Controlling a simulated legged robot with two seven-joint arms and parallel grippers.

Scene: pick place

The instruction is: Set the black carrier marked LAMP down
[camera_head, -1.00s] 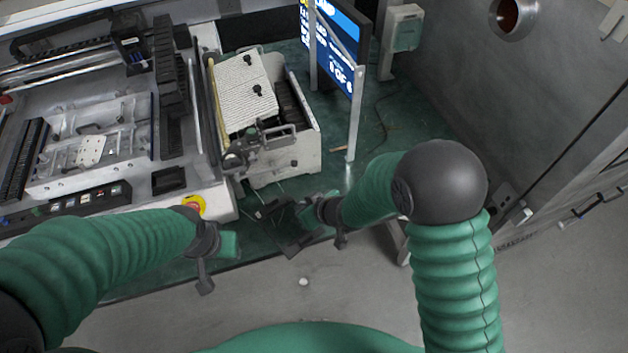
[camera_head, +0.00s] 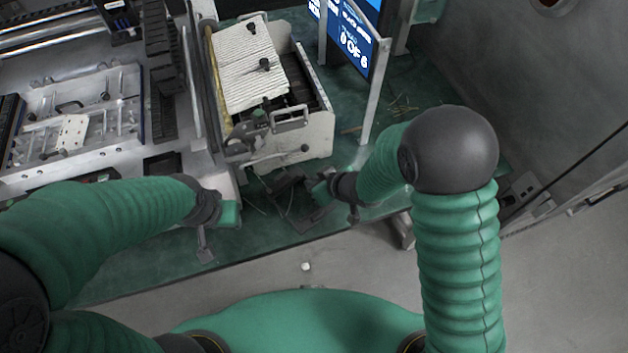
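I cannot make out a black carrier with a readable LAMP mark. Dark slotted parts (camera_head: 302,92) sit inside the white box-like unit (camera_head: 310,135), beside its ribbed white cover, but no marking on them can be read. My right gripper (camera_head: 297,202) is just in front of this unit, over the green surface. Its two dark fingers are spread apart and I see nothing held between them. My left gripper (camera_head: 208,240) is to the left, near the front edge of the green surface. One dark finger points down; the other is not clear.
A metal machine bed (camera_head: 75,125) fills the left. The green surface (camera_head: 395,105) is mostly bare right of the post. Grey floor lies in front.

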